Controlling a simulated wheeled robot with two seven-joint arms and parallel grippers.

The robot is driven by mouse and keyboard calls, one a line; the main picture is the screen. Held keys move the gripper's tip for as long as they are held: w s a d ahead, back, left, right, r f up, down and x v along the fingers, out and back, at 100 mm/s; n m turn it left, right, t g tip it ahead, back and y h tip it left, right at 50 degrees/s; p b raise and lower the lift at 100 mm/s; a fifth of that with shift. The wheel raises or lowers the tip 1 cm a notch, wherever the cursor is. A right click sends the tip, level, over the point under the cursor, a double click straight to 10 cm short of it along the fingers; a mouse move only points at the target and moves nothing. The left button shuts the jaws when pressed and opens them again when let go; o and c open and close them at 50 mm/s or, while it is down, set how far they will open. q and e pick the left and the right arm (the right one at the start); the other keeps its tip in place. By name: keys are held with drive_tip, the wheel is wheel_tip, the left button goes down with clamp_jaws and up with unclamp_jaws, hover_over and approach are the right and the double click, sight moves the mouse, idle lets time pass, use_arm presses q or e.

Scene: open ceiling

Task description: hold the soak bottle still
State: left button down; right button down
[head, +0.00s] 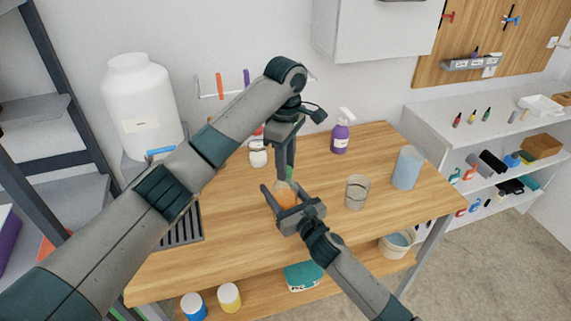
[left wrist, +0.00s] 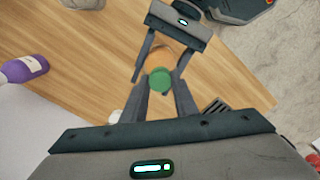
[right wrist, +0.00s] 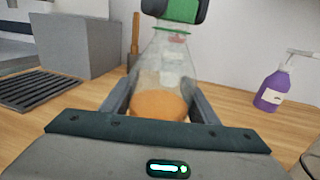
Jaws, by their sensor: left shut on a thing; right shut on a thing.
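The soak bottle (head: 286,197) is clear with orange liquid in its lower part and stands upright on the wooden bench. My right gripper (head: 283,188) is shut around its body; in the right wrist view the bottle (right wrist: 160,78) sits between the two fingers. My left gripper (head: 287,168) points down from above and is shut on a green cap (left wrist: 160,80) over the bottle's mouth. The cap also shows in the right wrist view (right wrist: 184,10), above a thin green ring on the neck. I cannot tell whether the cap touches the neck.
A beaker (head: 357,192) and a blue pitcher (head: 407,168) stand to the right. A purple spray bottle (head: 340,138) and a white bottle (head: 258,155) stand behind. A dark drain grate (head: 183,232) lies at left. The front right of the bench is clear.

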use_arm(q)
drive_tip(key=shift+r, duration=0.3)
idle(0.4)
drive_tip(key=shift+r, duration=0.35)
drive_tip(key=shift+r, duration=0.5)
drive_tip(key=shift+r, duration=2)
use_arm(e)
drive_tip(key=c, duration=0.6)
unclamp_jaws()
drive_tip(key=shift+s, duration=0.1)
